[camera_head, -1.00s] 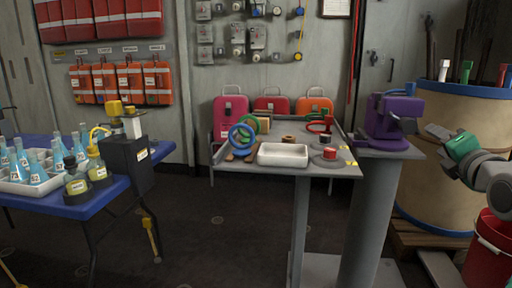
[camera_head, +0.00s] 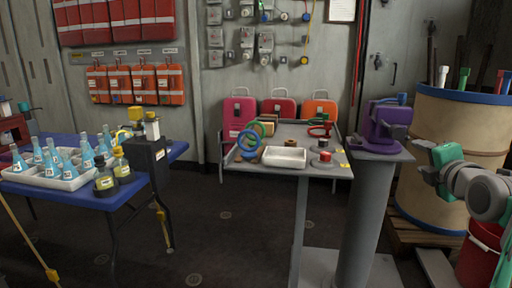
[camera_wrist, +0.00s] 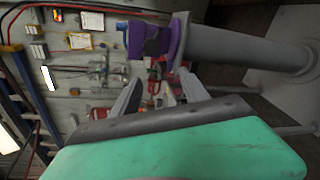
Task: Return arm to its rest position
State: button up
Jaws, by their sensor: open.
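My gripper (camera_head: 431,174) is at the right of the head view, in front of the large drum and to the right of the purple vise. In the wrist view its two grey fingers (camera_wrist: 160,95) stand apart with nothing held between them. The green part of my wrist fills the bottom of that view. The purple vise (camera_head: 386,128) sits on a grey pedestal, apart from my gripper. It also shows in the wrist view (camera_wrist: 150,40), beyond the fingers.
A grey table (camera_head: 300,172) holds a white tray (camera_head: 284,158), coloured rings and a red spool. A blue table (camera_head: 75,194) at left carries flasks. A drum (camera_head: 455,130) and red bucket (camera_head: 481,255) stand close to my arm. The dark floor between the tables is clear.

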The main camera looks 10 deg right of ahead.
jog(key=a+r+m+g+y+p, duration=0.2)
jog(key=a+m+g+p, duration=0.15)
jog(key=a+p, duration=0.55)
jog(key=a+r+m+g+y+p, duration=0.1)
jog(key=a+m+g+p, duration=0.1)
jog(key=a+m+p, duration=0.5)
jog(key=s+a+m+g+y+p, duration=0.1)
jog(key=s+a+m+g+p, duration=0.6)
jog(key=s+a+p, duration=0.7)
jog(key=s+m+p, duration=0.1)
jog(key=s+p, duration=0.1)
jog(key=p, duration=0.4)
jog(key=shift+s+a+r+m, duration=0.25)
jog(key=shift+s+r+m, duration=0.1)
